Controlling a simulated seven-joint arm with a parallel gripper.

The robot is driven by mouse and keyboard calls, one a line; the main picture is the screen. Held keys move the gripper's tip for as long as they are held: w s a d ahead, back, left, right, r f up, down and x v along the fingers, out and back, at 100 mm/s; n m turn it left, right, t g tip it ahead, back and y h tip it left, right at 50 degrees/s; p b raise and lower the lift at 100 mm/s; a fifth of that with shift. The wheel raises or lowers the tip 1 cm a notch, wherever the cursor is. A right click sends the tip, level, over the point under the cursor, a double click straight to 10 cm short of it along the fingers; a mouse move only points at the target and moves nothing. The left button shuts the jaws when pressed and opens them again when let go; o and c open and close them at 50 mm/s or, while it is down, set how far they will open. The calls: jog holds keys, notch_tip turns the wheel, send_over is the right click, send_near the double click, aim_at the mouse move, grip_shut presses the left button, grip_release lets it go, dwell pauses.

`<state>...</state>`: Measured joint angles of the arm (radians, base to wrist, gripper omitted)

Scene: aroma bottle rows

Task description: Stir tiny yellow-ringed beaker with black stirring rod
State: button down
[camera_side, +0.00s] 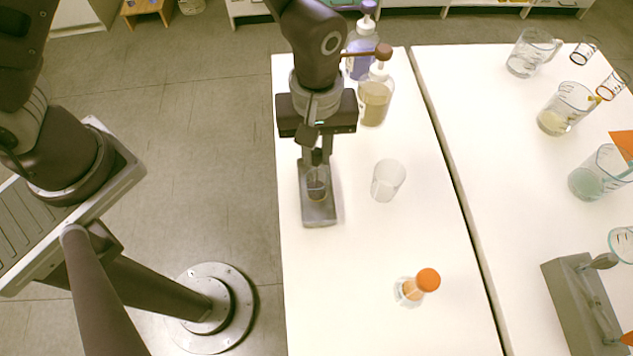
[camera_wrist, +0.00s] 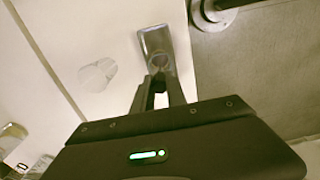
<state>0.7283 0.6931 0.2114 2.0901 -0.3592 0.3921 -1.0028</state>
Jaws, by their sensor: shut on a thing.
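My gripper (camera_side: 316,163) points down over a grey flat stand (camera_side: 320,214) near the left table's left edge. Its fingers are closed around a small clear beaker (camera_side: 317,188) with a dark look, low over or on the stand; I cannot tell which. No ring colour shows on it. The wrist view shows my fingertips (camera_wrist: 159,77) reaching the stand (camera_wrist: 155,38). A tiny beaker with an orange-yellow rim (camera_side: 609,87) lies tilted in view at the far right. I cannot make out a black stirring rod.
A whitish empty cup (camera_side: 388,180) stands right of the stand. An orange-capped bottle (camera_side: 411,291) is nearer. Pump bottles (camera_side: 375,98) stand behind my gripper. The right table holds several beakers (camera_side: 567,109) and a grey rack (camera_side: 578,310). A dark gap separates the tables.

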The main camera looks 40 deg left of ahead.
dwell(0.4)
jog(key=shift+r, duration=4)
